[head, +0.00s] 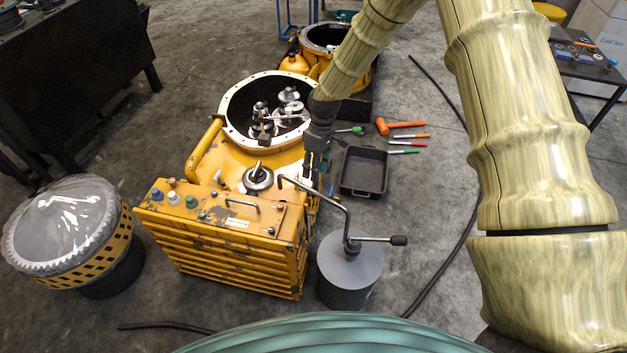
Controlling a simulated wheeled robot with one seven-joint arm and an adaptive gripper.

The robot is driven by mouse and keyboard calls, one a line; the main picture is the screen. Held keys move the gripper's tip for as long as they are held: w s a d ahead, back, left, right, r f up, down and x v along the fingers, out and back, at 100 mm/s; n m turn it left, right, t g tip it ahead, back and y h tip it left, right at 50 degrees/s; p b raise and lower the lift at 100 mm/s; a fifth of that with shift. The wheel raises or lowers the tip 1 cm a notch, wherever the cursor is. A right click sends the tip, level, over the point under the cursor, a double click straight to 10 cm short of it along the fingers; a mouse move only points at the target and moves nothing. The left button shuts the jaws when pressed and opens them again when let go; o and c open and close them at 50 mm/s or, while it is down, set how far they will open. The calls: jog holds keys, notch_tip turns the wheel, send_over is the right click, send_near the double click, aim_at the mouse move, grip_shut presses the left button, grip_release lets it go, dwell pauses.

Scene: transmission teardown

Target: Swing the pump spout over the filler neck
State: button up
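The pump (349,272) is a grey drum on the floor, right of the yellow transmission housing (228,160). Its thin bent metal spout (318,194) rises from the top and reaches left, with its down-turned tip near the housing's right top edge. A crank with a black grip (398,240) points right. A round metal fitting with a dark centre (258,178), perhaps the filler neck, sits on the housing left of the spout tip. My dark gripper (313,172) points down beside the housing, just behind the spout. Its fingers are too small to read, and no held object is clear.
A black tray (364,171) and several coloured tools (404,136) lie on the floor to the right. A black hose (448,262) runs along the floor. A covered round part (68,222) stands at left. A dark bench (75,75) is behind it.

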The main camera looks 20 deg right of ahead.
jog(key=shift+w+d+r, duration=0.15)
jog(key=shift+r, duration=0.7)
jog(key=shift+w+d+r, duration=0.1)
jog(key=shift+r, duration=0.75)
jog(key=s+a+f+m+p, duration=0.1)
jog(key=s+f+m, duration=0.1)
jog(key=s+f, duration=0.75)
jog(key=s+a+f+m+p, duration=0.1)
jog(key=s+f+m, duration=0.35)
jog(key=s, duration=0.85)
jog(key=s+d+f+m, duration=0.1)
jog(key=s+d, duration=0.1)
jog(key=s, duration=0.8)
jog(key=s+d+m+t+h+p, duration=0.1)
jog(key=s+d, duration=0.1)
jog(key=s, duration=0.8)
jog(key=shift+s+f+h, duration=0.2)
jog(key=shift+f+h, duration=0.1)
jog(key=shift+f, duration=0.1)
